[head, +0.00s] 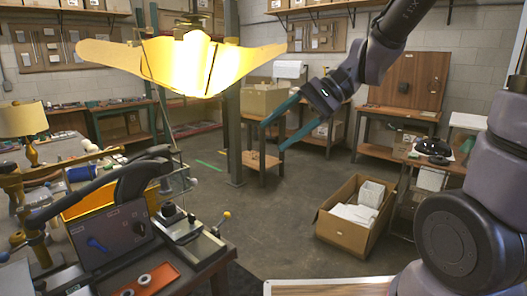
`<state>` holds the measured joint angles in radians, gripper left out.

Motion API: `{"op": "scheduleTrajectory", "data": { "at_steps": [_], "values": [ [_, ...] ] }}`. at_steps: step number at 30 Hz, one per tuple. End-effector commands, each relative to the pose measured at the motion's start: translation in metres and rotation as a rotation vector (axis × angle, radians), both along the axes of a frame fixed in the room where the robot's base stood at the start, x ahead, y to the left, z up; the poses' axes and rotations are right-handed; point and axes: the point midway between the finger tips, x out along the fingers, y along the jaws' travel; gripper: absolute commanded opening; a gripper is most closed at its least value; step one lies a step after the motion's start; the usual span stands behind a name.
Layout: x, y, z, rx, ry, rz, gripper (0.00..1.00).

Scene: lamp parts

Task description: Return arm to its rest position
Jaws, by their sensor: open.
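My gripper (272,137) is in the upper middle of the head view, with two long teal fingers spread apart and nothing between them. It points left, in mid-air. My arm reaches it from the upper right. A bright yellow-white, glowing lamp shade (185,66) with wide pointed flaps hangs at the upper left. The fingertips are below and to the right of its right flap in the picture, with a visible gap. A table lamp (23,120) with a cream shade stands at the far left.
A workbench with a grey control box (112,232) and small tools fills the lower left. An open cardboard box (342,234) with white contents stands on the floor. A green post (233,120) and wooden tables (375,150) stand behind. The middle floor (260,225) is clear.

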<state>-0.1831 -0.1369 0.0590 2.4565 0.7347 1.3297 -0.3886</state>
Motion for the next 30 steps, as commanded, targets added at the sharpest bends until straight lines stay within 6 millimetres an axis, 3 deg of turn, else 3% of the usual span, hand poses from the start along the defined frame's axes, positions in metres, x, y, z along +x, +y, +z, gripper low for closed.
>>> {"op": "scheduleTrajectory", "data": {
  "at_steps": [9,15,20,30],
  "values": [
    [0.002,-0.136,0.030,-0.472,-0.498,-0.119,0.62],
    [0.002,-0.195,0.058,-0.669,-0.707,-0.214,0.62],
    [0.001,-0.211,0.067,-0.727,-0.767,-0.244,0.62],
    [0.001,-0.212,0.068,-0.730,-0.770,-0.244,0.62]
  ]
}}
